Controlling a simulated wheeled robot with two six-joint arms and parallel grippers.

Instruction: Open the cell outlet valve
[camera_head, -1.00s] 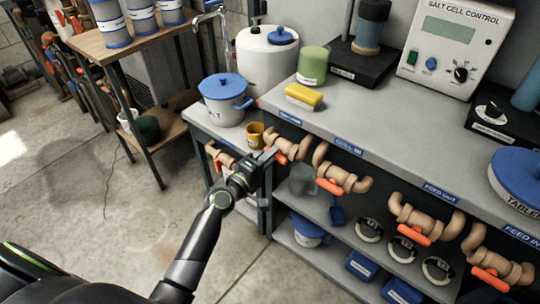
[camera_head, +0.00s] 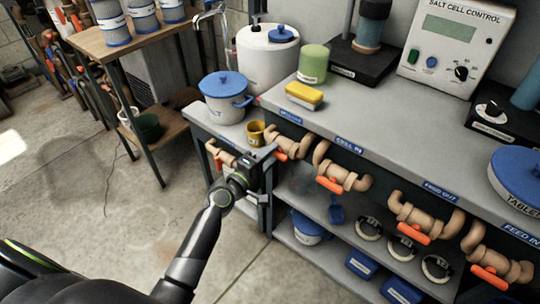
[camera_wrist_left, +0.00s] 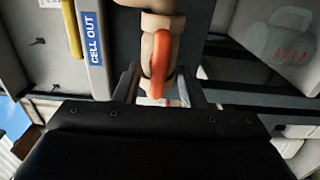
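The cell outlet valve (camera_head: 299,142) is a tan pipe fitting under the front edge of the bench, with an orange lever handle (camera_head: 281,156). In the left wrist view the blue CELL OUT label (camera_wrist_left: 92,38) is beside the tan valve body (camera_wrist_left: 160,22), and the orange handle (camera_wrist_left: 158,62) points toward my gripper. My left gripper (camera_head: 269,158) is at this handle. In the wrist view its two fingers (camera_wrist_left: 158,88) stand apart, one on each side of the handle, with gaps showing. My right gripper is not in view.
The CELL IN valve (camera_head: 340,177) and more orange-handled valves (camera_head: 410,222) line the bench edge to the right. The lower shelf (camera_head: 325,222) holds several items. Open floor lies left.

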